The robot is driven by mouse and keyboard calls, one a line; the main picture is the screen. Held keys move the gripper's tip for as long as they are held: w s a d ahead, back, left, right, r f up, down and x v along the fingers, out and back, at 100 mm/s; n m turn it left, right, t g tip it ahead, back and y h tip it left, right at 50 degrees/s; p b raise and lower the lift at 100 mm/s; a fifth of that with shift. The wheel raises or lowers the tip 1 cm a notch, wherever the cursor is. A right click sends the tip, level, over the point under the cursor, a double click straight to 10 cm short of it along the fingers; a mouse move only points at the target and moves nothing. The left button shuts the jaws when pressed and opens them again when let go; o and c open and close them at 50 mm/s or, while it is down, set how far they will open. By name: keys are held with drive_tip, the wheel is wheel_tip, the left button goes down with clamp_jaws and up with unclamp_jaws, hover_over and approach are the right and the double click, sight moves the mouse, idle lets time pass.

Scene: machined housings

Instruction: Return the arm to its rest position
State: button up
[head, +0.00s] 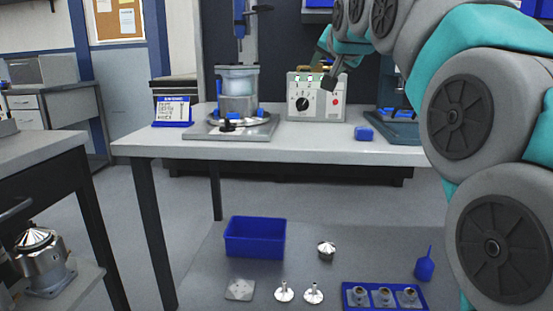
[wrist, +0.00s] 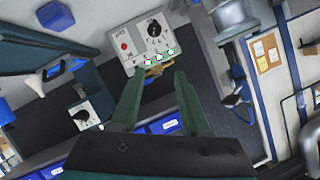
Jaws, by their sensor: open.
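My arm comes in from the right side of the head view and reaches over the workbench (head: 300,148). My gripper (head: 324,76) is in front of the upper part of a grey control box (head: 330,103), which has a black knob, a red button and green-lit buttons. In the wrist view my gripper (wrist: 152,80) has its two fingers apart with nothing held between them. The control box (wrist: 132,38) lies beyond the fingertips there. I cannot tell whether the fingers touch it.
A press-like fixture with a clear cylinder (head: 238,82) stands left of the box, beside a blue sign (head: 172,112). A blue block (head: 364,134) lies on the bench's front right. Below are a blue bin (head: 255,238) and a blue tray of parts (head: 348,298). A metal housing (head: 42,262) sits lower left.

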drive_tip(key=s+d+f+n+g, duration=0.1)
drive_tip(key=s+f+g, duration=0.3)
drive_tip(key=s+f, duration=0.6)
drive_tip(key=s+d+f+n+g+h, duration=0.1)
drive_tip(key=s+f+n+g, duration=0.15)
drive_tip(key=s+f, duration=0.8)
drive_tip(key=s+d+f+g, duration=0.1)
drive_tip(key=s+f+g, duration=0.35)
drive_tip(key=f, duration=1.15)
drive_tip(key=s+d+f+n+g, duration=0.1)
drive_tip(key=s+f+g, duration=0.1)
drive_tip(key=s+f, duration=0.6)
drive_tip(key=s+d+f+n+g, duration=0.1)
drive_tip(key=s+f+g, duration=0.2)
drive_tip(key=s, duration=0.8)
wheel_tip(320, 180, down, 11)
drive_tip(key=b, duration=1.1)
wheel_tip(320, 180, up, 13)
drive_tip(key=p, duration=1.3)
drive_tip(key=shift+s+a+p, duration=0.25)
drive_tip(key=shift+s+p, duration=0.1)
drive_tip(key=shift+s, duration=0.1)
